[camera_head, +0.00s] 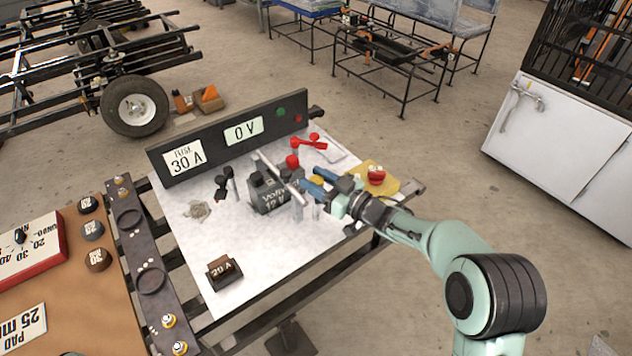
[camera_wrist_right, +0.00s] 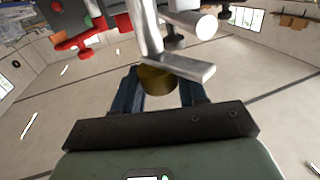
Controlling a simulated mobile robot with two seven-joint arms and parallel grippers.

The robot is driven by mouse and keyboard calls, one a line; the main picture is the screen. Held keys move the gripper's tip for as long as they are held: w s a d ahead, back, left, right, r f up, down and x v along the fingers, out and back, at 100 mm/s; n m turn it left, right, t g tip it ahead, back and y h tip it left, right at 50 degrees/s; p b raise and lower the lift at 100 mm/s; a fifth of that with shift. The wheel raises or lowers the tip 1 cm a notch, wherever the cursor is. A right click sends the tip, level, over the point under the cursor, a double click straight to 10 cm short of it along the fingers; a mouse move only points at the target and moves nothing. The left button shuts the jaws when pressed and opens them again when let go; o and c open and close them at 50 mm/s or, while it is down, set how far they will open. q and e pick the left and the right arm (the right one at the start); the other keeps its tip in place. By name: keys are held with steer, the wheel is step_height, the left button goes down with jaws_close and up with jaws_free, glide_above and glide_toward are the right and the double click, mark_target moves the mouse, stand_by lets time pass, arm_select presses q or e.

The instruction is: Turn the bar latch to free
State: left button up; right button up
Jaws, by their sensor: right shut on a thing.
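A grey metal bar latch (camera_head: 278,178) crosses the dark block marked 12 A (camera_head: 268,194) on the white work board. In the right wrist view the metal bar (camera_wrist_right: 150,35) ends in a flat arm over a brass-coloured round knob (camera_wrist_right: 157,82). My right gripper (camera_head: 317,183) reaches in from the right, beside the block. Its blue fingers (camera_wrist_right: 159,92) are shut on the knob, one on each side. The knob's lower part is hidden by the gripper.
A dark panel (camera_head: 222,165) reading 30 A and 0 V stands behind the block. Red clamps (camera_head: 308,142) lie behind it to the right. A yellow pad with a red part (camera_head: 377,175) lies right of the gripper. A 20 A fuse block (camera_head: 221,270) sits at the front; the board's middle front is clear.

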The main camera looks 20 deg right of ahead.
steer(key=n+g+y+p, duration=0.1)
steer(key=n+g+y, duration=0.3)
steer(key=shift+d+g+p, duration=0.1)
steer(key=shift+g+p, duration=0.2)
steer(key=shift+p, duration=0.05)
steer(key=shift+n+g+y, duration=0.3)
steer(key=shift+g+y, duration=0.1)
arm_select(q)
steer(key=shift+t, duration=0.5)
steer(key=w+r, duration=0.1)
steer(key=r, duration=0.1)
steer(key=w+d+r, duration=0.1)
steer(key=shift+w+r, duration=0.4)
arm_select(e)
steer(key=shift+f+n+g+y, duration=0.1)
steer(key=shift+n+g+y, duration=0.35)
steer(key=shift+g, duration=0.25)
arm_select(q)
steer(key=shift+s, duration=0.1)
arm_select(e)
steer(key=shift+n, duration=0.25)
steer(key=o, duration=1)
steer(key=shift+c, duration=0.2)
